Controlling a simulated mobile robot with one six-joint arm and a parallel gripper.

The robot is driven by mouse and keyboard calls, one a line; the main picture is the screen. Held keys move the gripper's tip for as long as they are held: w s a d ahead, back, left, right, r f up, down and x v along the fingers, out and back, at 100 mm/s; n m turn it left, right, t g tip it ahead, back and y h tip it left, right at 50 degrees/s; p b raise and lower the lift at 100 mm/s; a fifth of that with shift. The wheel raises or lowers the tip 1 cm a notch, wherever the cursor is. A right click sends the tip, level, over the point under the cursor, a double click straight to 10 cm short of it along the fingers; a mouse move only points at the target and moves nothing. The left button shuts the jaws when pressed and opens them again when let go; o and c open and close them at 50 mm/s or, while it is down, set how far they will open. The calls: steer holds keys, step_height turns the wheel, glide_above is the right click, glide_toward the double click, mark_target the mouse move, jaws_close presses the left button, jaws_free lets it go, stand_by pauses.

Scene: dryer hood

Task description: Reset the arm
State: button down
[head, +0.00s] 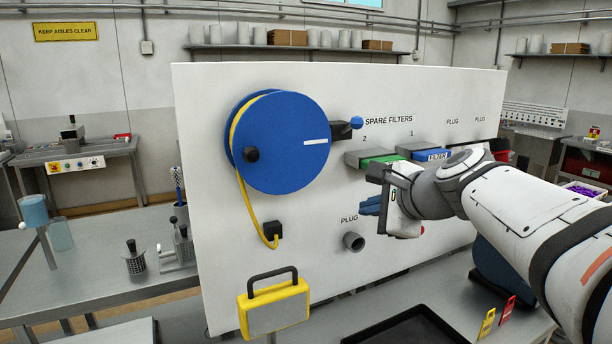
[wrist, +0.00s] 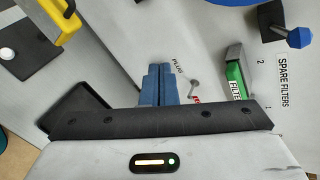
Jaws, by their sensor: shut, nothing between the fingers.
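My gripper (head: 371,205) is at the right of the white panel (head: 330,200) in the head view, with the arm reaching in from the right edge. Its blue fingers are together with nothing between them. They point left, in front of the panel, below the filter slots and above the grey pipe stub (head: 353,241). In the wrist view the shut fingers (wrist: 158,84) stand up from the black bar, left of a PLUG label. The arm hides part of the panel's right side. No contact with the panel shows.
The blue reel (head: 283,150) with yellow cord, the green filter (head: 380,161) and the blue filter (head: 432,155) are on the panel. A yellow case (head: 273,307) stands at the panel's lower left. A black tray (head: 410,328) lies below the arm.

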steer(key=s+d+f+n+g+h, duration=0.2)
steer(key=s+f+n+g+h, duration=0.3)
steer(key=s+f+n, duration=1.3)
step_height(320, 180, down, 3)
steer(key=shift+s+d+g, duration=0.25)
steer(key=shift+s+g, duration=0.6)
steer(key=shift+g, duration=0.25)
